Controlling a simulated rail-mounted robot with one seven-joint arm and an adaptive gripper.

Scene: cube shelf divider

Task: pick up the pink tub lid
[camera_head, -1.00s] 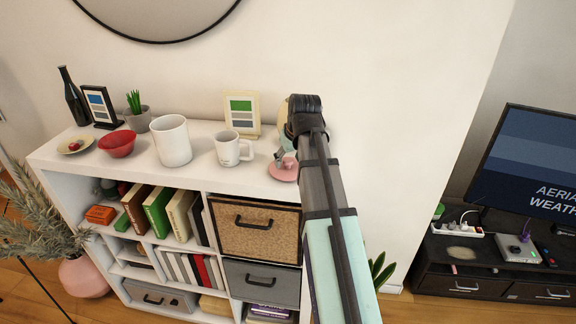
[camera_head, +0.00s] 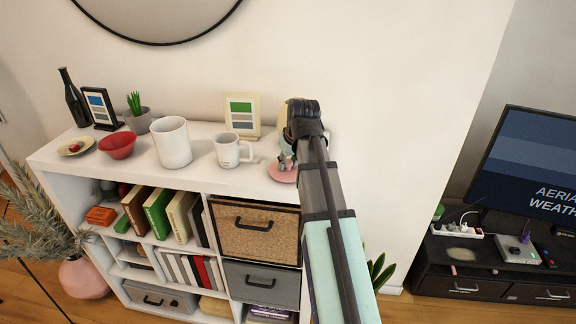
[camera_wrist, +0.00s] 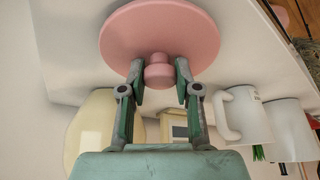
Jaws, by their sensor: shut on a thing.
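The pink tub lid (camera_head: 281,174) is a round disc at the right end of the white shelf top. In the wrist view the lid (camera_wrist: 160,32) fills the upper middle, with its round knob (camera_wrist: 159,73) facing my gripper. My gripper (camera_wrist: 160,77) has its two fingers on either side of the knob and is shut on it. In the head view my gripper (camera_head: 285,161) is over the lid, and my arm hides the lid's right side. I cannot tell whether the lid touches the shelf top.
A white mug (camera_head: 232,150) stands just left of the lid, with a larger white cup (camera_head: 171,142) beyond it. A framed picture (camera_head: 242,114) stands behind the mug. A pale yellow round thing (camera_wrist: 92,128) is close to my gripper. The wall is right behind the shelf.

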